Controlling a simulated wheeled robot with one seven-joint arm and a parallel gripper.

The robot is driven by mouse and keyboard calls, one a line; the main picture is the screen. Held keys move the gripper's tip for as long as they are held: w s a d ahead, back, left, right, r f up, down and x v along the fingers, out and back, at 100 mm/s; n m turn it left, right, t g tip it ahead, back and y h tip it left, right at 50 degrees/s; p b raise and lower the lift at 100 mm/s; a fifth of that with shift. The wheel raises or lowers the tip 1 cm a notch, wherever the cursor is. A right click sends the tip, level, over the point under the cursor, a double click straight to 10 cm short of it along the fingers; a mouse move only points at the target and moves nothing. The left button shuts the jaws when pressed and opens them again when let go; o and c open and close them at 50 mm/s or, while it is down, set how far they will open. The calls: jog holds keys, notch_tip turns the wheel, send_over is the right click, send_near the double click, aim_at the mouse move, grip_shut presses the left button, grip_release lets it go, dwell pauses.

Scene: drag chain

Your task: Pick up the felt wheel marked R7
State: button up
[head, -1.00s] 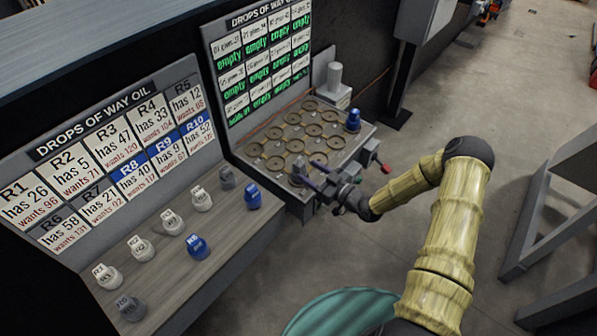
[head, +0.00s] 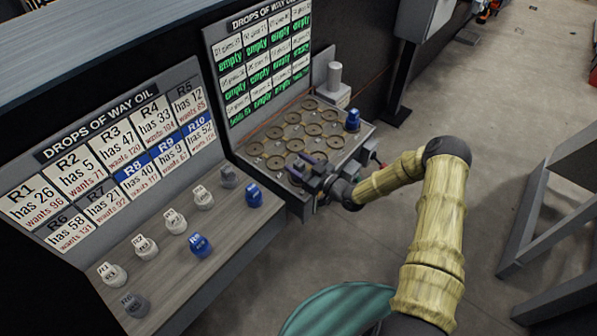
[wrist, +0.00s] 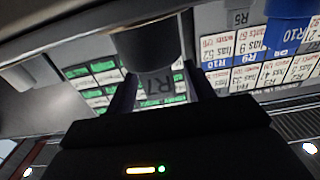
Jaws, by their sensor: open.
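The felt wheel marked R7 (wrist: 150,62) is dark grey and shows large and upside down in the wrist view, its label partly in shadow. It appears between the two fingers of my gripper (wrist: 162,98). The fingers are apart, and I cannot tell whether either touches the wheel. In the head view my gripper (head: 306,166) is over the near edge of the far tray of round recesses (head: 296,145). The R7 wheel is hidden or too small to make out there.
A blue wheel (head: 353,119) stands at the tray's right back corner, near a light cylinder (head: 334,78). Several white, grey and blue wheels, including R8 (head: 200,246), stand on the near bench. Upright sign boards (head: 110,150) rise behind both surfaces. Open floor lies to the right.

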jog(key=c, duration=1.1)
jog(key=shift+r, duration=0.15)
notch_tip(320, 180, up, 10)
jog(key=shift+f+b, duration=0.1)
jog(key=shift+b, duration=0.8)
